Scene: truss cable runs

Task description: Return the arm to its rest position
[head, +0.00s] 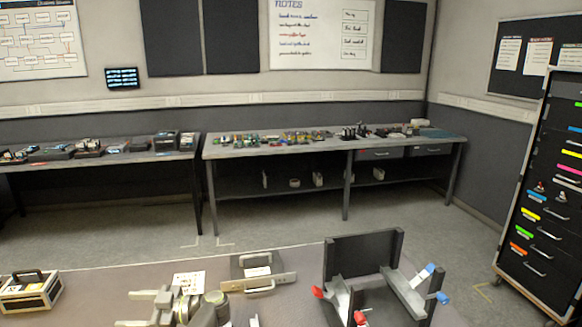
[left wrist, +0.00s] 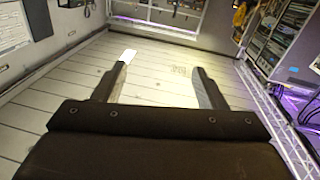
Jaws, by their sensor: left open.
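My left gripper (left wrist: 162,66) shows in the left wrist view with its two dark fingers spread wide apart and nothing between them. In the head view my left arm and gripper parts, grey and beige, show at the bottom, left of centre, cut by the frame edge. My right gripper does not show. A dark bracket frame (head: 362,252) with red and blue tips stands on the near table at lower right, to the right of my left gripper and apart from it.
A grey box with a handle (head: 252,266) lies on the near table (head: 110,280). A black-and-cream case (head: 28,291) sits at its left. Behind are a long workbench (head: 225,152) with small parts and, at right, a drawer cabinet (head: 535,235). The floor between is clear.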

